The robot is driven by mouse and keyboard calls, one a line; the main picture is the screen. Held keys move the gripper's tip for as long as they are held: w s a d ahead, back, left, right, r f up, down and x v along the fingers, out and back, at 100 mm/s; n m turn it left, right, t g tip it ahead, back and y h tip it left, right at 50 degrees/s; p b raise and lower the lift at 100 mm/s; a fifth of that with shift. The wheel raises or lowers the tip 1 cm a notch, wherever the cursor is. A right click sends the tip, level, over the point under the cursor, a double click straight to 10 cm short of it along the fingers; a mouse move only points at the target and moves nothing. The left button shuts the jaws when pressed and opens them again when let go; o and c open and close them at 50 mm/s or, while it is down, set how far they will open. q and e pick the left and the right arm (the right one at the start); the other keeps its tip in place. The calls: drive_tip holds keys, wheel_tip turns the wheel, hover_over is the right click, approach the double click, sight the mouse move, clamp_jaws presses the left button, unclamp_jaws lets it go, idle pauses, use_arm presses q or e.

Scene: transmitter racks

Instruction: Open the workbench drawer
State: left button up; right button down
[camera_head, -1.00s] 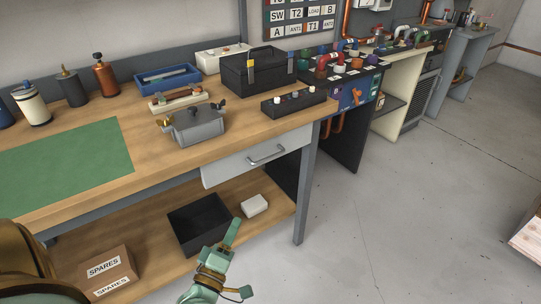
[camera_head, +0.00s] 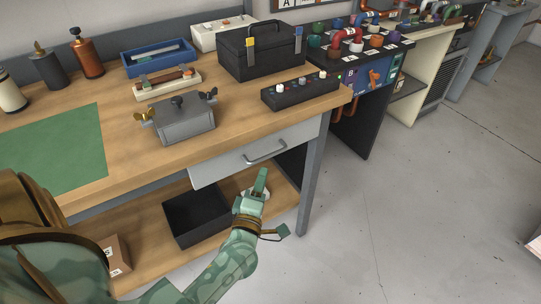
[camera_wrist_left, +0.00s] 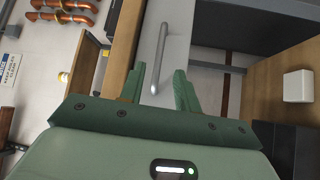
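The workbench drawer has a light grey front (camera_head: 222,169) under the right end of the wooden bench top; it looks shut. Its metal bar handle (camera_head: 265,152) is in the middle of the front. My left gripper (camera_head: 262,178) is just below and in front of the handle, apart from it. In the left wrist view, the two green fingers (camera_wrist_left: 160,78) are open, and the handle (camera_wrist_left: 160,50) appears upright in the gap between them, ahead of the tips. The gripper holds nothing. My right gripper does not show.
On the bench top (camera_head: 110,150) stand a grey metal box (camera_head: 184,121), a black control box (camera_head: 300,92) and a black toolbox (camera_head: 262,56). The lower shelf holds a black bin (camera_head: 196,217). A bench leg (camera_head: 309,185) stands right of the drawer.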

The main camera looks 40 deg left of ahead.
sight(269, 155)
use_arm(q)
drive_tip(key=b+x, duration=0.1)
drive_tip(key=x, duration=0.7)
drive_tip(key=shift+w+a, duration=0.15)
drive_tip(key=shift+w, duration=0.1)
clamp_jaws()
